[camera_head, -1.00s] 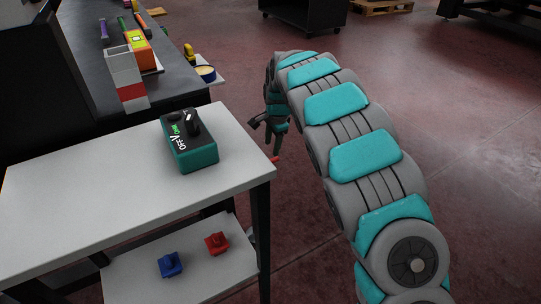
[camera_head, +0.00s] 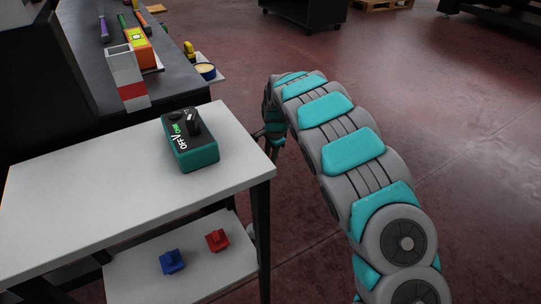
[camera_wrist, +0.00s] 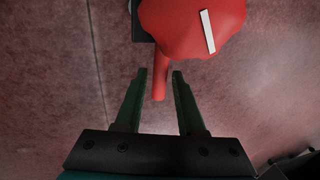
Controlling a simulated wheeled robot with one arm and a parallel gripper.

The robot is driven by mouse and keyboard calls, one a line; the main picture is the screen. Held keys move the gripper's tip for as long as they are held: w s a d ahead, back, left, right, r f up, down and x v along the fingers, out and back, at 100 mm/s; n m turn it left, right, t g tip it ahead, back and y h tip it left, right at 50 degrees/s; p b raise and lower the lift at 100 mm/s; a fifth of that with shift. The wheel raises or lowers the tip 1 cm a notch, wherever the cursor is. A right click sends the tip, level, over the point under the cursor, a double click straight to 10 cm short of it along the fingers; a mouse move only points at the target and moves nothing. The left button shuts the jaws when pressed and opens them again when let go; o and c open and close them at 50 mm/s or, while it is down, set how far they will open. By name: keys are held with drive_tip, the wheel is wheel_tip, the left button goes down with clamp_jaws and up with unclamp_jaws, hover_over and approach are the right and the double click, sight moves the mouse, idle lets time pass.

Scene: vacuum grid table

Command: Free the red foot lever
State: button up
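In the wrist view, a red rounded body (camera_wrist: 190,25) with a white stripe is at the top. A straight red bar, the red lever (camera_wrist: 159,85), sticks out from it towards me. My gripper (camera_wrist: 160,74) is open, its two dark green fingers on either side of the bar's end. A gap shows on both sides, and I cannot tell whether the bar is at finger depth. In the head view, my gripper (camera_head: 273,147) is beyond the right corner of the white table (camera_head: 90,205), its tips hidden. The lever is not visible there.
A green control box (camera_head: 197,155) with a black knob stands on the table. A blue piece (camera_head: 172,262) and a red piece (camera_head: 217,240) lie on its lower shelf. A dark bench (camera_head: 165,85) with tools is behind. Open floor lies to the right.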

clamp_jaws()
idle(1.1)
